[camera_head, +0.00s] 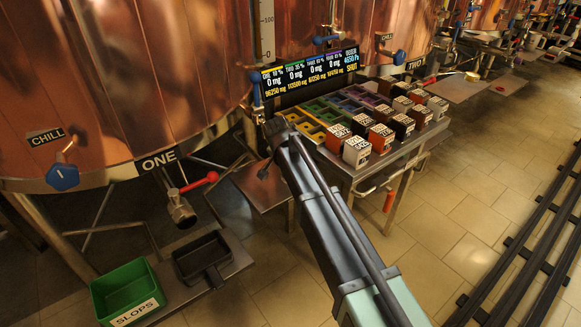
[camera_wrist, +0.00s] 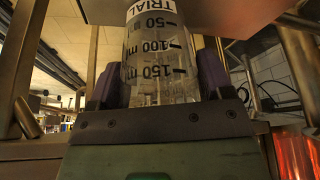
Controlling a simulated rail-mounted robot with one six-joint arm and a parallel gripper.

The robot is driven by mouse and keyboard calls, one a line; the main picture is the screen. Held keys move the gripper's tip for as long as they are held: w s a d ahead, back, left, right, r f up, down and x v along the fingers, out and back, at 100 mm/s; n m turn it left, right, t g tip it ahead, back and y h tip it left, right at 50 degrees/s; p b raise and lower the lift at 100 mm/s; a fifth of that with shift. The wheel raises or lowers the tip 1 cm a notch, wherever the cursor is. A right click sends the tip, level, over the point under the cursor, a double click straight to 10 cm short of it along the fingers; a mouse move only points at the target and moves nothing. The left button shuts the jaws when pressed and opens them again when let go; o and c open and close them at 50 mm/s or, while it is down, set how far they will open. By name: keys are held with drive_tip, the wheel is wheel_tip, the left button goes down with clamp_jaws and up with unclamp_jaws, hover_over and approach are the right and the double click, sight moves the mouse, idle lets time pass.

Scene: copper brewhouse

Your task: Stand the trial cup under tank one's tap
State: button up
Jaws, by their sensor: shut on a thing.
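The trial cup (camera_wrist: 155,50) is clear, with black graduation marks and a white TRIAL label that reads upside down in the wrist view. My gripper (camera_wrist: 158,82) is shut on it, with a dark purple finger on each side. In the head view my arm reaches to the tank fronts and hides the gripper and cup. Tank one (camera_head: 110,70) is a copper vessel marked ONE, at the left. Its tap (camera_head: 180,208) has a red lever and a downward spout. The tap is left of my arm's end, apart from it.
A black drip tray (camera_head: 203,258) sits on a low shelf under the tap. A green SLOPS bin (camera_head: 127,293) stands left of it. Right of my arm, a table (camera_head: 400,157) carries coloured compartments and several labelled boxes. A blue-knobbed CHILL valve (camera_head: 62,177) juts from tank one.

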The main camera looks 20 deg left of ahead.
drive_tip(key=shift+r, duration=0.1)
drive_tip(key=o, duration=1)
drive_tip(key=shift+s+r+p, duration=0.1)
drive_tip(key=shift+r+p, duration=0.15)
drive_tip(key=shift+p, duration=0.15)
drive_tip(key=p+v, duration=1)
drive_tip(key=v, duration=0.1)
drive_tip(key=shift+s+r+p, duration=0.15)
drive_tip(key=shift+r+p, duration=0.05)
drive_tip(key=shift+p, duration=0.1)
drive_tip(key=shift+d, duration=0.1)
